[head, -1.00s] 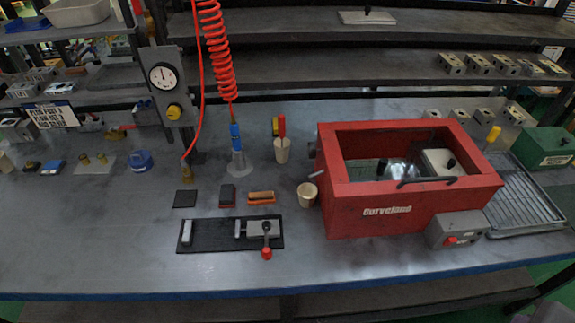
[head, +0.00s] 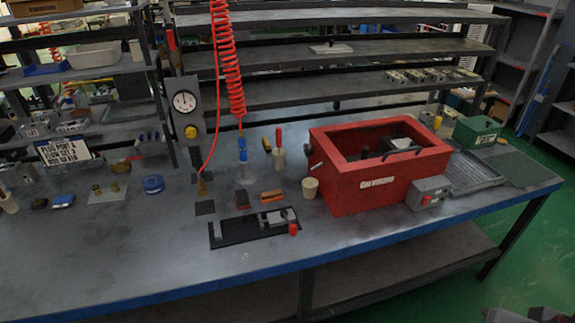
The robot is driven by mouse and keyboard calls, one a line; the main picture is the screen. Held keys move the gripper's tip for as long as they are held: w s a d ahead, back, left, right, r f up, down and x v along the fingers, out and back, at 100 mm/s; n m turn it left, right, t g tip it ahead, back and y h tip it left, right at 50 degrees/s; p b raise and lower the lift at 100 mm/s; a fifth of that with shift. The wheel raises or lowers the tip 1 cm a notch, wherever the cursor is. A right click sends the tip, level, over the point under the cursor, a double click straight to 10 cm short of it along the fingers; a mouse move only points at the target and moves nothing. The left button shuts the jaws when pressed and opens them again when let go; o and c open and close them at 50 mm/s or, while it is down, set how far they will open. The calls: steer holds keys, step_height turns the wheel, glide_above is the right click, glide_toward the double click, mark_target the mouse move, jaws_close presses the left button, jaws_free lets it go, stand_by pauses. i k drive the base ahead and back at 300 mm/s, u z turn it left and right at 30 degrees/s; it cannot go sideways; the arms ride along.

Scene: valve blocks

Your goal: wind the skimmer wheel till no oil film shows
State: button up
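The red tank (head: 375,188) with white lettering stands on the right half of the bench. A dark round knob (head: 309,150) sits on its left wall; I cannot tell if it is the skimmer wheel. A beige cup (head: 310,188) stands by the tank's left side, below that knob. The tank's top is open, with a black handle (head: 402,152) at the near rim. Its liquid surface is mostly hidden by the front wall, so I cannot tell whether an oil film shows. My gripper is not clearly in view; grey shapes at the bottom right edge may be part of my arm.
A grey switch box (head: 428,192) with a red button is at the tank's front right. A drain tray (head: 477,172) and green box (head: 477,131) lie beyond it. A black clamp plate (head: 235,234) lies left of the tank. A red coiled hose (head: 228,80) hangs behind. The front left bench is clear.

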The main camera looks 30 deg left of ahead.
mark_target(308, 150)
steer(key=k, duration=0.5)
steer(key=u, duration=1.05)
steer(key=i, duration=1)
steer(key=z, duration=0.05)
steer(key=k, duration=0.5)
steer(key=u, duration=0.05)
